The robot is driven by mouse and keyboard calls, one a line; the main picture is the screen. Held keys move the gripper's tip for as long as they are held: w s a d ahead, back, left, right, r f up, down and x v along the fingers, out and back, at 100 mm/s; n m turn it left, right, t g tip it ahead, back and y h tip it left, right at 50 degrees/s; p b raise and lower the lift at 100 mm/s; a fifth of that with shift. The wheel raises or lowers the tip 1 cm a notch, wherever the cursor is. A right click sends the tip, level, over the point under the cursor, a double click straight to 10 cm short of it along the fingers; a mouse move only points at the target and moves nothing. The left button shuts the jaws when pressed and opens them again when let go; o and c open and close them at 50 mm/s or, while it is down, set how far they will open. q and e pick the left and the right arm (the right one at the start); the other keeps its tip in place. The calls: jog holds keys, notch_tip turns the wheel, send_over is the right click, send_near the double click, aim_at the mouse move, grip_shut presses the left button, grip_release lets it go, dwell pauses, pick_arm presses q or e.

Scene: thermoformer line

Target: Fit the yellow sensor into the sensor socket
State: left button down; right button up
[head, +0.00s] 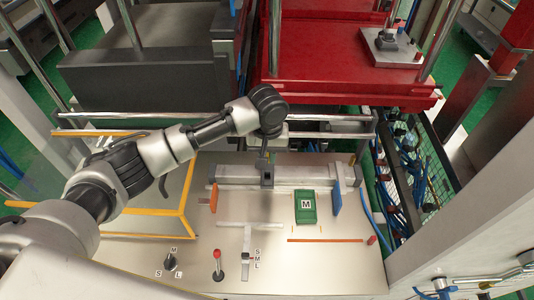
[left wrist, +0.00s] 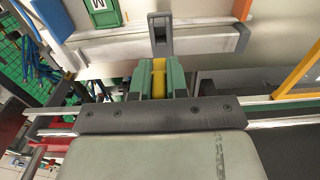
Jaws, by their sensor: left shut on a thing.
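The yellow sensor (left wrist: 159,78) sits between the green fingers of my left gripper (left wrist: 158,82) in the left wrist view. The gripper is shut on it. A dark grey slotted bracket (left wrist: 159,34), which looks like the sensor socket, stands on the metal rail just past the fingertips. The sensor points toward it; I cannot tell whether they touch. In the head view the bracket (head: 267,172) is at the middle of the rail, and my left wrist hangs just behind it. The sensor is hidden or too small to tell there. My right gripper is in neither view.
The rail (head: 300,175) runs between an orange plate (head: 213,198) and a blue plate (head: 337,201). A green block marked M (head: 306,208) lies in front. A red-topped lever (head: 217,258) and a black knob (head: 170,262) stand nearer. A horizontal bar (head: 330,117) crosses behind the rail.

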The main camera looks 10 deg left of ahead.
pick_arm(q)
jog(key=shift+f+b, duration=0.8)
jog(key=shift+f, duration=2.1)
jog(key=shift+p, duration=0.6)
jog(key=shift+p, duration=0.4)
